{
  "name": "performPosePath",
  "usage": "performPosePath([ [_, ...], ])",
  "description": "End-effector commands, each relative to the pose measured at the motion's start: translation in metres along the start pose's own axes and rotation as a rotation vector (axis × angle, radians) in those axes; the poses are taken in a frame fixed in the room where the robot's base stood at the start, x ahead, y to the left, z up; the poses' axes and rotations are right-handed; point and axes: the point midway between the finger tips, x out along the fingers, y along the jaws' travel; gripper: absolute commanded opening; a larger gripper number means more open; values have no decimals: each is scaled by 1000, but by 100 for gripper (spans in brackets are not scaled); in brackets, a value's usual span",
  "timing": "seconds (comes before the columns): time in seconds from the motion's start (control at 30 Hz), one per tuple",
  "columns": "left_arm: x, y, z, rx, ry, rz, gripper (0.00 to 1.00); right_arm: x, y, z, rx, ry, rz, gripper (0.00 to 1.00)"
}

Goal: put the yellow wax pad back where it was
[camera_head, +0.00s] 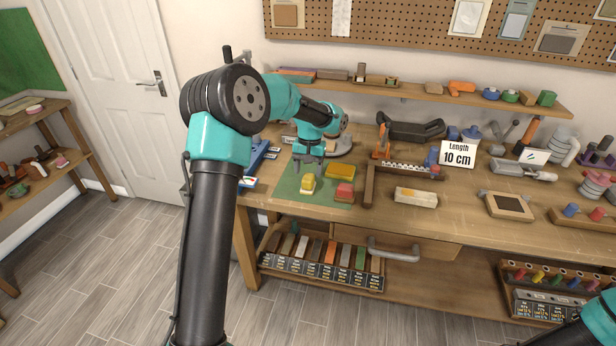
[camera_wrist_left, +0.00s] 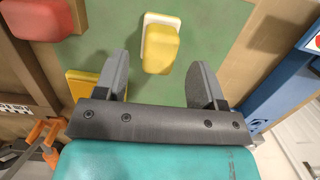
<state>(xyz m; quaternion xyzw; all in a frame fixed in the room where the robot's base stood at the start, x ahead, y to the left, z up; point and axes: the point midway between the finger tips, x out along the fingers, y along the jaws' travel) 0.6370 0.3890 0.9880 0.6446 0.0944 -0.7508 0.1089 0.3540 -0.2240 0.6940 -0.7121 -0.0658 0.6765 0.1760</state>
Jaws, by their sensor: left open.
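A yellow pad with a white edge (camera_head: 308,184) lies on the green mat (camera_head: 285,187). It also shows in the left wrist view (camera_wrist_left: 161,46). My left gripper (camera_head: 309,162) is open above the mat, pointing down. In the left wrist view its two fingers (camera_wrist_left: 160,75) stand to either side of the yellow pad, apart from it; height above it is hard to judge. A second, flat yellow block (camera_head: 340,172) lies at the mat's right back, partly hidden by my gripper in the wrist view (camera_wrist_left: 84,84). My right gripper is out of view; only part of that arm shows.
A red pad (camera_head: 345,192) sits at the mat's right front. A blue holder (camera_head: 254,162) stands left of the mat, and a wooden rail (camera_head: 369,186) stands right. The labelled lower rack (camera_head: 320,273) holds several coloured bars. Bare bench lies around the pale block (camera_head: 416,197).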

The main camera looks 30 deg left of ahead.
Motion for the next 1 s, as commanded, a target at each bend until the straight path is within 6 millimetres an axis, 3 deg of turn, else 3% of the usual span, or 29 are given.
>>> performPosePath([
  [0.3,-61,0,0,-1,3,1,63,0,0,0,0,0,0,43],
  [0.43,-78,0,-1,-1,3,1,63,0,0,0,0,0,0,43],
  [0.6,-87,0,0,-1,1,0,63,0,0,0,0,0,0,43],
  [1.0,-88,0,0,-1,0,0,63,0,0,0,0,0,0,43],
])
